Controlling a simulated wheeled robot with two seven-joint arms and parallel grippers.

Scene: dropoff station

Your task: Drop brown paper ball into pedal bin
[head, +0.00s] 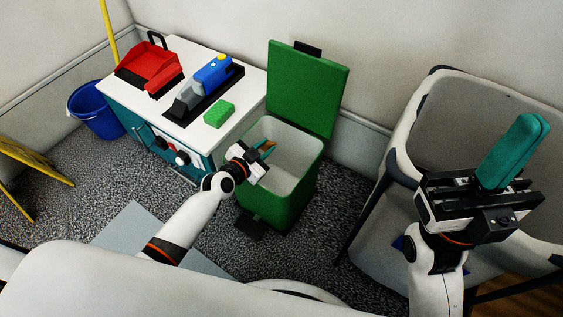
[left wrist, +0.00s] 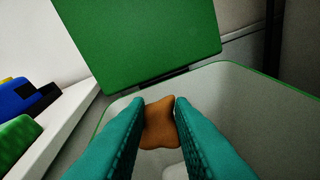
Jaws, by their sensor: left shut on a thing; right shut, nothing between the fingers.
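The green pedal bin (head: 286,185) stands in the middle of the head view with its lid (head: 306,90) raised and its pale inside showing. My left gripper (head: 268,148) is over the bin's opening at its left side. It is shut on the brown paper ball (left wrist: 160,125), which sits between the teal fingertips in the left wrist view. In the head view the ball is mostly hidden by the fingers. My right gripper (head: 513,150) is at the right of the head view, shut and empty, with its teal fingers together pointing up.
A white-topped cabinet (head: 205,70) left of the bin carries a red dustpan (head: 149,66), a blue and grey device (head: 206,82) and a green sponge (head: 219,114). A blue bucket (head: 97,110) and a yellow floor sign (head: 35,160) stand further left. A grey chair (head: 455,120) is at the right.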

